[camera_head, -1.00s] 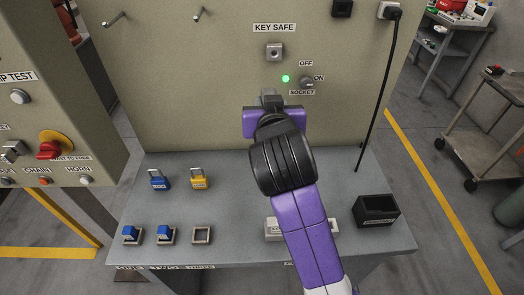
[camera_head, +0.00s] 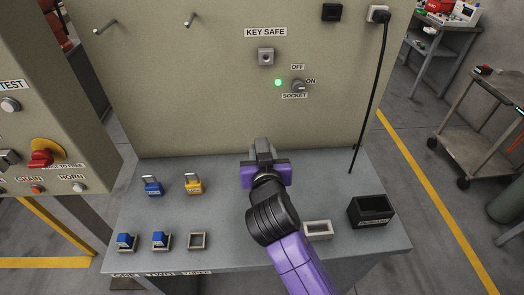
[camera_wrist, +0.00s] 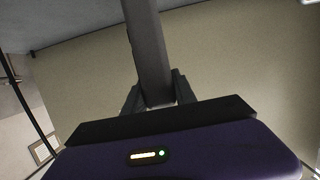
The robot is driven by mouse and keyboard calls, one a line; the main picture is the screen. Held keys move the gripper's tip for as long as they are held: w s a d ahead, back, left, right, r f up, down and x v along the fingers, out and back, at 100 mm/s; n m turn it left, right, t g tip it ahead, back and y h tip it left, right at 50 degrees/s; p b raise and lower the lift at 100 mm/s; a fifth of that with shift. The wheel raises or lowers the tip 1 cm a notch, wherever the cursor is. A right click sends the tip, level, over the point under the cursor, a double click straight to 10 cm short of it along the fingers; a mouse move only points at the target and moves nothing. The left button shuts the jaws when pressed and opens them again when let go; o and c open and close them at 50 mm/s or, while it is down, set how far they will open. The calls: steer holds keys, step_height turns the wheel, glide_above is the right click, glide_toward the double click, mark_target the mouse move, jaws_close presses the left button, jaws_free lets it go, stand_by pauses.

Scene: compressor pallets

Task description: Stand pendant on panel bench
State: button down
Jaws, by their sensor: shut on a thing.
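My gripper (camera_head: 263,160) is shut on a dark grey, bar-shaped thing (camera_wrist: 148,45), seemingly the pendant. In the wrist view this thing stretches away from between the fingers (camera_wrist: 157,92). In the head view only a short grey end (camera_head: 262,146) shows beyond the purple gripper body; the rest is hidden. The gripper is over the back part of the grey panel bench (camera_head: 225,215), near the beige panel (camera_head: 215,110). I cannot tell whether the held thing touches the bench.
A blue padlock (camera_head: 152,187) and a yellow padlock (camera_head: 194,186) stand on the left. In front are blue pieces in holders (camera_head: 126,242) and an empty square holder (camera_head: 198,241). A pale tray (camera_head: 318,231) and black box (camera_head: 371,210) are at right. A black cable (camera_head: 371,95) hangs behind.

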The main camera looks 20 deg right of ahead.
steer(key=shift+f, duration=0.15)
steer(key=c, duration=1)
jaws_free()
steer(key=b+v, duration=0.1)
steer(key=v, duration=1.1)
steer(key=shift+r, duration=0.2)
